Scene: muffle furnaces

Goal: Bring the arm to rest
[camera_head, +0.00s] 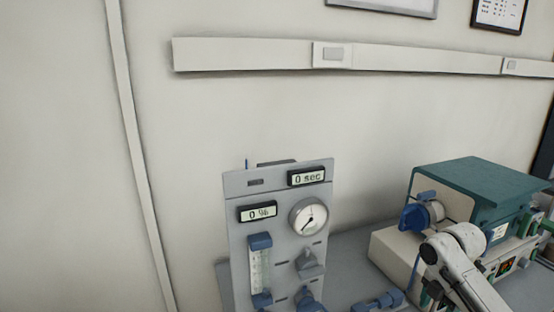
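Part of my white arm (462,262) shows at the lower right, with a rounded joint at its upper end and a link running down out of the picture. It stands in front of the teal-topped furnace (480,182) and hides part of its front. I cannot tell whether the arm touches the furnace. My gripper is not visible.
A grey panel (275,270) with a dial (308,217) and displays reading "0 sec" and "0 %" stands at the centre. Blue fittings (385,301) lie on the grey bench (352,252). A white wall trunking (245,55) runs above. The wall side at left is clear.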

